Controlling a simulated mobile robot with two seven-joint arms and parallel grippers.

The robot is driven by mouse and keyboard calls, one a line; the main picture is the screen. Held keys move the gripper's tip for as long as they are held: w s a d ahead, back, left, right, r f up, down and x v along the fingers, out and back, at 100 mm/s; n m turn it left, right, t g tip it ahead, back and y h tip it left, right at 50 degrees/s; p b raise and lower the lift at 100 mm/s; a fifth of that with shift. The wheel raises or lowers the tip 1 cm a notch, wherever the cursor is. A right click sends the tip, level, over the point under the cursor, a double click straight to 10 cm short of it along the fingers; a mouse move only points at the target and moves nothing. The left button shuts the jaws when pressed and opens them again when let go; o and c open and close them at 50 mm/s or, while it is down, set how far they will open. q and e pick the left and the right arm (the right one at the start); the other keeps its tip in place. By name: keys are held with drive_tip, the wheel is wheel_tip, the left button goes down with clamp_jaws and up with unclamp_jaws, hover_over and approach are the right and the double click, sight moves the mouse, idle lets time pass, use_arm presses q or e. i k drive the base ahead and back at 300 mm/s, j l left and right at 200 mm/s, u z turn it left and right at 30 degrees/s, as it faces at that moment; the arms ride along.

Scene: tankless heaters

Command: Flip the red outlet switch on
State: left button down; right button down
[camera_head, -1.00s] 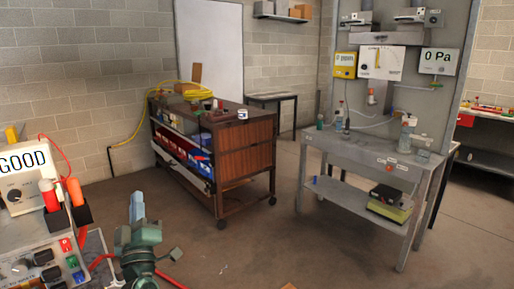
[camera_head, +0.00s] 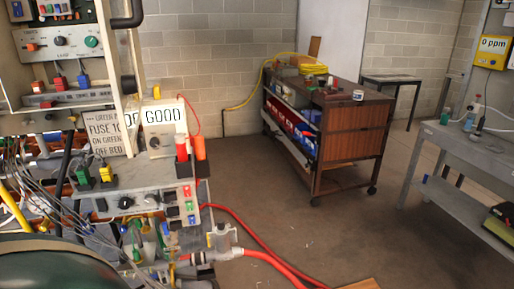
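A control box (camera_head: 150,203) stands at the left of the view. Its right end carries a red switch (camera_head: 187,191) above a green one (camera_head: 189,206) and a blue one (camera_head: 191,219). Another red piece (camera_head: 39,86) sits on a power strip (camera_head: 75,97) at the upper left, near a blue plug. I cannot tell which red piece is the outlet switch, or whether either is on or off. Neither of my grippers is in view.
A white meter reading GOOD (camera_head: 158,128) stands behind the control box. Red hoses (camera_head: 258,234) run across the floor. A brown cabinet (camera_head: 342,150) and a grey bench (camera_head: 470,160) stand further right. The floor between is mostly clear.

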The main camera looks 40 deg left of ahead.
sight(187, 191)
drive_tip(key=u, duration=1.75)
